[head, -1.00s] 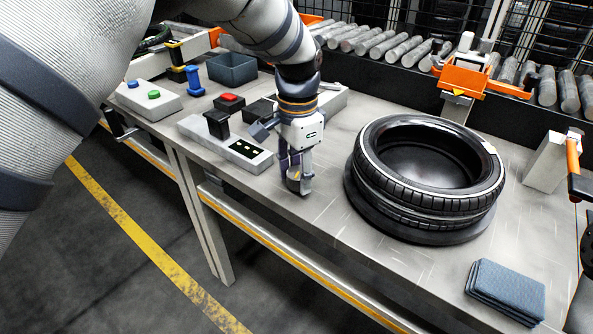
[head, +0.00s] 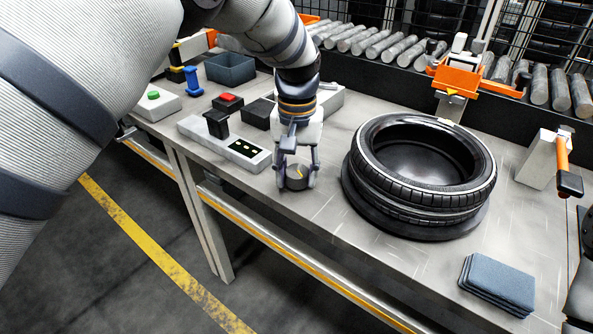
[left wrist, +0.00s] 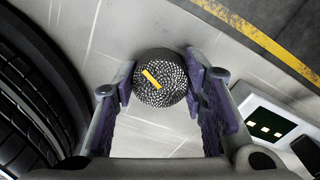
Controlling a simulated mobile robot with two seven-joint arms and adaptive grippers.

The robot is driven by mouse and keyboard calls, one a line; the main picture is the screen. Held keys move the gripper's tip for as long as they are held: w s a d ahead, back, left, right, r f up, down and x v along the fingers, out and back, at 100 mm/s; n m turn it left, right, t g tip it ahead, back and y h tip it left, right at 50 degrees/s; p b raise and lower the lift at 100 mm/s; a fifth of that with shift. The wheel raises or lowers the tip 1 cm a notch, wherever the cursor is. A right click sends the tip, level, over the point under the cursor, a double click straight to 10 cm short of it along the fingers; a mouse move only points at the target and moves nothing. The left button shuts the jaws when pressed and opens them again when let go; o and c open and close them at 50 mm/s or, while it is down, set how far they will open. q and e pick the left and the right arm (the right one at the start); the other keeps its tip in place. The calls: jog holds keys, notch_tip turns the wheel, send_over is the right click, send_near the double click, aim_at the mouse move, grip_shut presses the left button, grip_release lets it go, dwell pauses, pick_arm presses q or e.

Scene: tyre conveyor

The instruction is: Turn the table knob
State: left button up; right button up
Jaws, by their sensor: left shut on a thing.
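The table knob (head: 297,174) is a short dark cylinder on the table near its front edge. In the left wrist view the knob (left wrist: 160,88) shows a knurled top with a yellow mark, slanting from upper left to lower right. My left gripper (head: 297,183) points down over the knob, with one finger on each side. The left wrist view shows the left gripper's pads (left wrist: 160,80) shut on the knob's sides. My right gripper cannot be made out.
A tyre (head: 425,165) lies on a dark round base to the right of the knob. A control box (head: 235,146) with a black switch stands close to the left. Folded grey cloths (head: 497,284) lie at the front right. Bare table surrounds the knob's front.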

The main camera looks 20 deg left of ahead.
aim_at(297, 171)
pick_arm(q)
jog(key=shift+n, duration=0.7)
jog(key=o, duration=1.2)
jog(key=shift+c, duration=0.2)
notch_tip(297, 171, up, 12)
